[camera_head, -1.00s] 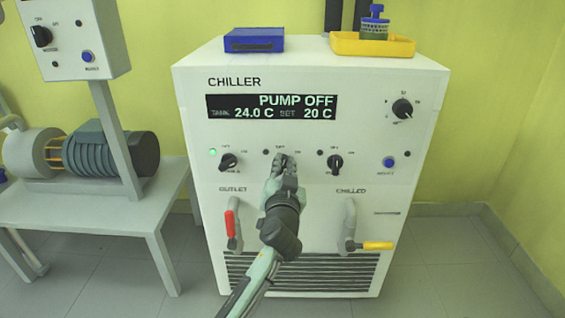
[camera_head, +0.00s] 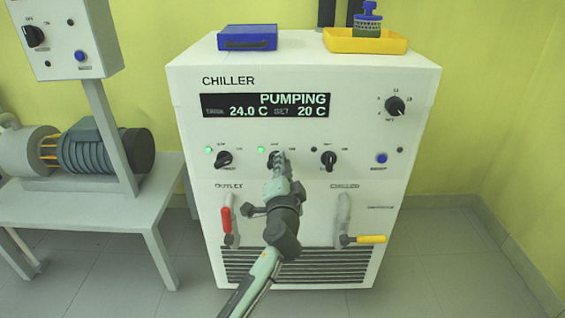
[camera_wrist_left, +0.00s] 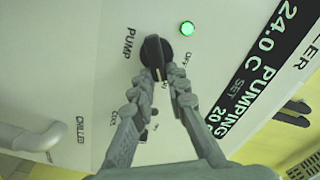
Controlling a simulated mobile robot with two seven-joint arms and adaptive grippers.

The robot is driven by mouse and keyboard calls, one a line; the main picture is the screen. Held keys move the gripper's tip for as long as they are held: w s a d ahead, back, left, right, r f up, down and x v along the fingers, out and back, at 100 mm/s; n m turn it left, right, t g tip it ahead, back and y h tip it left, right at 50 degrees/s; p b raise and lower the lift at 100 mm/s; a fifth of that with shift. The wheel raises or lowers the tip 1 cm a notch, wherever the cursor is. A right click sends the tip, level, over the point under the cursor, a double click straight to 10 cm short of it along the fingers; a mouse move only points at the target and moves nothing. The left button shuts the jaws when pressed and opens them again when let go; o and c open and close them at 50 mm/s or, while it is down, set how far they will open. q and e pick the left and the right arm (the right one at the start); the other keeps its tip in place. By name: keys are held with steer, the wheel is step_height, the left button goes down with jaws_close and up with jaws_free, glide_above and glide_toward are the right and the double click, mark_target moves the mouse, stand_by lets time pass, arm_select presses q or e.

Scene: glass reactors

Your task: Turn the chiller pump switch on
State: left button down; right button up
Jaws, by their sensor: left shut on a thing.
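The white chiller (camera_head: 300,185) stands in front of me. Its display (camera_head: 265,105) reads PUMPING, 24.0 C and SET 20 C. The black pump switch (camera_head: 273,158) is the middle knob of the row, partly hidden by my fingers. It shows clearly in the left wrist view (camera_wrist_left: 152,50), with PUMP and OFF printed beside it. The green pump lamp (camera_head: 261,150) is lit, also in the left wrist view (camera_wrist_left: 187,28). My left gripper (camera_head: 281,160) is shut on the pump switch, its fingertips (camera_wrist_left: 165,76) at the knob's handle. My right gripper is not in view.
Black knobs sit left (camera_head: 223,160) and right (camera_head: 328,160) of the pump switch. Below are a red-handled valve (camera_head: 227,220) and a yellow-handled valve (camera_head: 370,239). A blue box (camera_head: 247,38) and a yellow tray (camera_head: 350,42) rest on top. A bench (camera_head: 90,208) stands left.

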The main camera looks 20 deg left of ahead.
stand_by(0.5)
arm_select(q)
steer(key=c, duration=1.5)
jaws_free()
steer(key=v, duration=1.2)
